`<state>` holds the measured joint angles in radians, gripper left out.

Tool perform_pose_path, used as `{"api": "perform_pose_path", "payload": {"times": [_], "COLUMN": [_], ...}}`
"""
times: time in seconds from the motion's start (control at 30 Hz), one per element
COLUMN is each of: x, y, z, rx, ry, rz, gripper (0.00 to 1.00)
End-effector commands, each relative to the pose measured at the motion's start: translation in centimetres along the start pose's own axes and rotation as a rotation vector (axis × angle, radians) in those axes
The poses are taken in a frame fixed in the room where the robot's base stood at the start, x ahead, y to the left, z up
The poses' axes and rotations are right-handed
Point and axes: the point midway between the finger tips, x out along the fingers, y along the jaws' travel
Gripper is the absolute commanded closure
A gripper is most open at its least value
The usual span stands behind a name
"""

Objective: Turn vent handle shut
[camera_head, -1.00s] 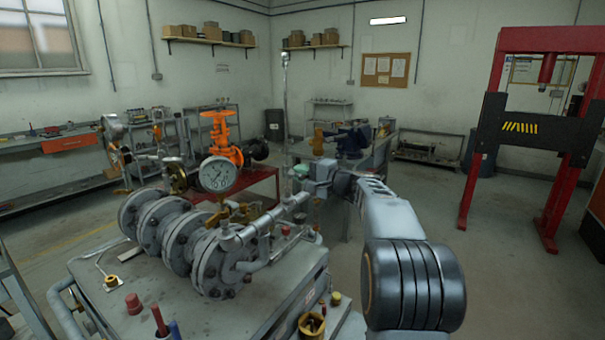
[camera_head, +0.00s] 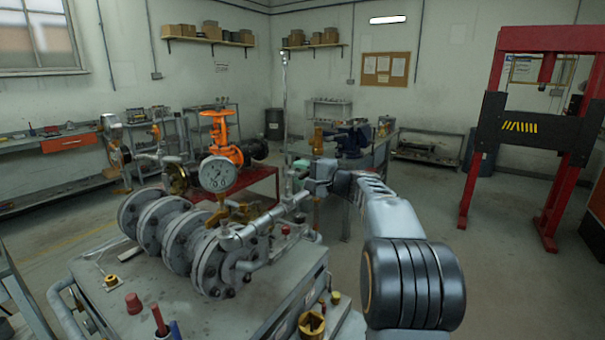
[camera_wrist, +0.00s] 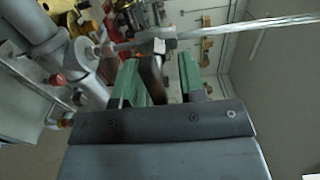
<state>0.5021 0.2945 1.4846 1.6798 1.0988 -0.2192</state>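The vent handle appears to be the dark brown lever (camera_wrist: 151,76) below a small pale valve block (camera_wrist: 153,46) on the thin vent pipe (camera_wrist: 235,28). In the head view the vent pipe (camera_head: 284,110) stands upright at the end of the pipework. My gripper (camera_wrist: 158,62) has green fingers spread apart, with the lever between them. The lever lies close to the left finger, with a gap to the right finger; whether it touches is unclear. In the head view my gripper (camera_head: 300,174) is beside the vent pipe, and the handle is too small to make out there.
The flanged pipework (camera_head: 185,240) stands on a grey bench (camera_head: 250,318). A pressure gauge (camera_head: 217,174) and an orange gate valve (camera_head: 222,135) are to the left. Open floor is to the right.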

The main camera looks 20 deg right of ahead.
Motion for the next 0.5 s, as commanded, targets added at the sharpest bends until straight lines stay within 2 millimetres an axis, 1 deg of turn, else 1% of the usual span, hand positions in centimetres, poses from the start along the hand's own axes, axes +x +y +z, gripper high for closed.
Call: {"api": "perform_pose_path", "payload": {"times": [0.17, 0.27, 0.37, 0.5], "x": [-0.3, -1.2, -2.9, -5.9], "y": [0.1, 0.1, 0.1, 0.2], "z": [0.0, -0.1, -0.1, -0.1], "rx": [0.0, 0.0, -0.001, 0.0], "ry": [0.0, 0.001, 0.003, 0.004], "rz": [0.001, 0.001, 0.001, 0.0], "gripper": [0.63, 0.63, 0.63, 0.63]}}
